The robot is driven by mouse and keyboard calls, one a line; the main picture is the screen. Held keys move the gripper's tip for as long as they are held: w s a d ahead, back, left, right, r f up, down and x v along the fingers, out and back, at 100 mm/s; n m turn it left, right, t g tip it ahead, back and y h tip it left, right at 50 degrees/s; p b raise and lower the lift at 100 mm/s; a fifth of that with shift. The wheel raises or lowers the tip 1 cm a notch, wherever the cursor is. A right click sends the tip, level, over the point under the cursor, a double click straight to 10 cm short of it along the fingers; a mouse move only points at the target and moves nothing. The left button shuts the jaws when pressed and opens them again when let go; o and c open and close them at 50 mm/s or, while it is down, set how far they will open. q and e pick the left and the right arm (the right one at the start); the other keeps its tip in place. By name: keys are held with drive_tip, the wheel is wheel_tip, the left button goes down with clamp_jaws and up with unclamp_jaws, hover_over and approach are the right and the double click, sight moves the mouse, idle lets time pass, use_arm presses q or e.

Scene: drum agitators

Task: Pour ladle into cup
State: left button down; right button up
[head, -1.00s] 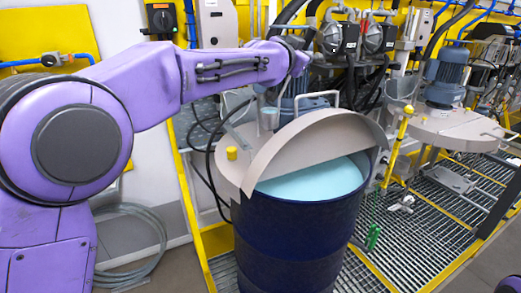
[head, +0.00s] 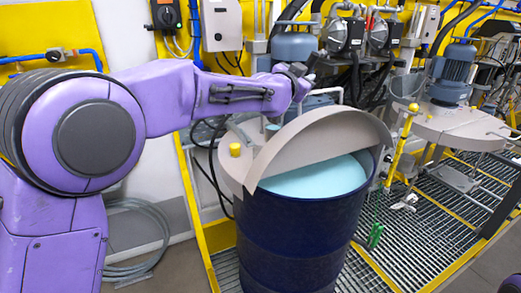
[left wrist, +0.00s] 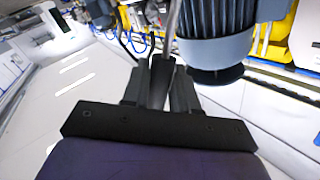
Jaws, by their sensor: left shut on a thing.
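My left gripper (head: 297,78) is above the far side of the drum lid. In the left wrist view its dark fingers (left wrist: 165,88) are shut on a thin grey rod (left wrist: 172,38), which looks like the ladle's handle. The ladle's bowl is not clearly visible. A small pale blue thing (head: 272,128) shows at the lid's far edge, below my forearm; I cannot tell whether it is the cup or part of the ladle. My right gripper is out of view.
The dark blue drum (head: 290,240) holds pale blue liquid (head: 318,178). Its beige lid (head: 320,140) has a raised half. A grey-blue motor (left wrist: 215,35) is close to my left gripper. Another agitator lid (head: 455,125) stands at right above metal grating (head: 400,245).

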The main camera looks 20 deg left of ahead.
use_arm(q)
drive_tip(key=shift+s+r, duration=0.15)
drive_tip(key=s+a, duration=0.1)
drive_tip(key=s+a+r+n+t, duration=0.1)
drive_tip(key=a, duration=0.1)
drive_tip(key=shift+s+n+t, duration=0.2)
drive_tip(key=shift+n+t, duration=0.1)
drive_tip(key=shift+d, duration=0.1)
idle(0.3)
drive_tip(key=shift+s+a+f, duration=0.1)
drive_tip(key=shift+s+a, duration=0.15)
drive_tip(key=shift+a, duration=0.15)
drive_tip(key=shift+w, duration=0.1)
drive_tip(key=shift+n+t, duration=0.3)
